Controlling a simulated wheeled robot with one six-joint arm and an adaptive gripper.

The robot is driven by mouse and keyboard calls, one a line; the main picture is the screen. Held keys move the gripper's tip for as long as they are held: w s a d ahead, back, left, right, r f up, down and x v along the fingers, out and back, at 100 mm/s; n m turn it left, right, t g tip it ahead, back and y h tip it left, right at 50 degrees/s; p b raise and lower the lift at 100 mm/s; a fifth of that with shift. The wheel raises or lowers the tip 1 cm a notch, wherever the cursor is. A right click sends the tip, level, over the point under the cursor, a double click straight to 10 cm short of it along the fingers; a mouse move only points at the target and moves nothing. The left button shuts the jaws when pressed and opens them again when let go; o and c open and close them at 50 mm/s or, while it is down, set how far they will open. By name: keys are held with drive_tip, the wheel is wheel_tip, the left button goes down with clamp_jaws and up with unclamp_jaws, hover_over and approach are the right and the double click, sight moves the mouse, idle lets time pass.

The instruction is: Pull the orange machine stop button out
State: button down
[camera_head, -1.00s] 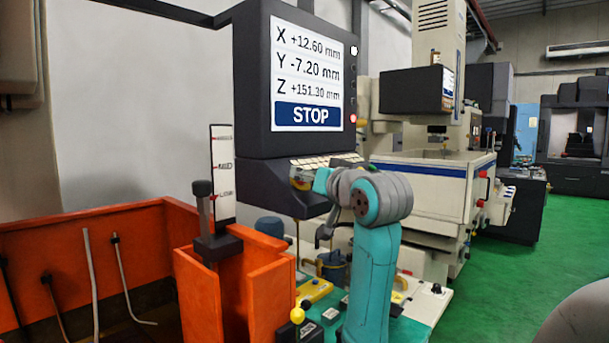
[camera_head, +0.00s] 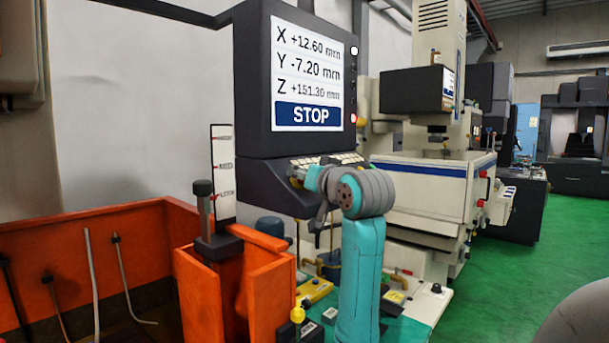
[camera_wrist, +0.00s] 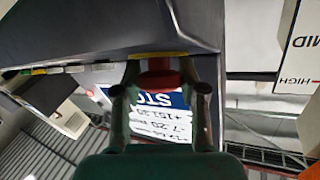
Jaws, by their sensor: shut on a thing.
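The orange-red stop button (camera_wrist: 159,80) sits on the dark console (camera_wrist: 100,38) below the screen, with a bit of yellow showing behind it in the wrist view. My gripper (camera_wrist: 160,88) has one finger on each side of the button and is shut on it. In the head view my gripper (camera_head: 300,176) is at the front of the console (camera_head: 262,187), and it hides the button there. The screen (camera_head: 307,75) above reads STOP, with X, Y and Z values.
An orange bin (camera_head: 215,290) with a black-handled lever and a marked white plate (camera_head: 222,175) stands left of my arm. A yellow knob (camera_head: 297,314) and small yellow boxes lie below. A white machine (camera_head: 430,190) stands behind; green floor is free at the right.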

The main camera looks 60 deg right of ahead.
drive_tip(key=shift+s+r, duration=0.1)
drive_tip(key=shift+r, duration=0.2)
drive_tip(key=shift+s+a+r, duration=0.1)
drive_tip(key=shift+s+r, duration=0.1)
drive_tip(key=shift+r, duration=0.1)
drive_tip(key=c, duration=0.6)
unclamp_jaws()
drive_tip(key=shift+c, duration=0.2)
drive_tip(key=v, duration=1.2)
drive_tip(key=shift+s+f, duration=0.1)
